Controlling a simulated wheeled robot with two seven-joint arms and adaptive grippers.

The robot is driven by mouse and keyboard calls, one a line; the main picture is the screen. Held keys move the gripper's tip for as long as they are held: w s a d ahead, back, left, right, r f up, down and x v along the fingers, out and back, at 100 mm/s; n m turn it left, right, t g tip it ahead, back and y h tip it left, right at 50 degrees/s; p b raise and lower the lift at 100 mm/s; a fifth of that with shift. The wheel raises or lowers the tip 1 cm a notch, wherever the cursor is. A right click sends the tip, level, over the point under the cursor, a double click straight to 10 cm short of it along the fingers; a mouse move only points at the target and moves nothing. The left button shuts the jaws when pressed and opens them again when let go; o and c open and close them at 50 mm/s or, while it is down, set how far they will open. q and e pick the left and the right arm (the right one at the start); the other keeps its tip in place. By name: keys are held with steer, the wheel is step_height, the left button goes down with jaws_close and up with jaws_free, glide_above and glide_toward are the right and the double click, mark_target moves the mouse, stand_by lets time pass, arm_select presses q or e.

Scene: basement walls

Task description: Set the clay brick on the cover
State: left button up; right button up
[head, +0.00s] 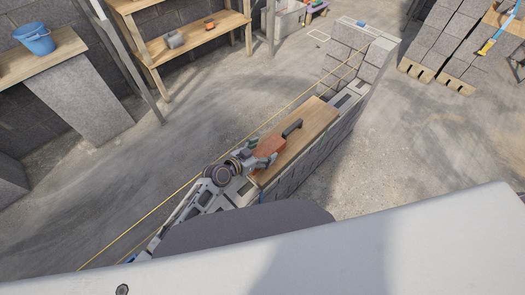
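The clay brick (270,146) is reddish brown and lies between the fingers of my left gripper (262,155), over the near half of a wooden board. This board (317,118), on top of the low block wall, looks like the cover. The gripper appears shut on the brick, with a finger at each side. I cannot tell whether the brick touches the board. A dark, handle-like object (292,128) shows just beyond the brick. My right gripper is not in view.
A yellow string (300,96) runs along the wall's left side. Stacked blocks (362,48) rise at its far end. A bench with a blue bucket (35,39) and a wooden shelf (195,38) stand left. Block pallets (447,45) stand right. Floor beside the wall is clear.

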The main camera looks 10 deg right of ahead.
arm_select(q)
steer(key=shift+r, duration=0.1)
stand_by(0.3)
steer(key=v, duration=1.2)
stand_by(0.4)
stand_by(0.9)
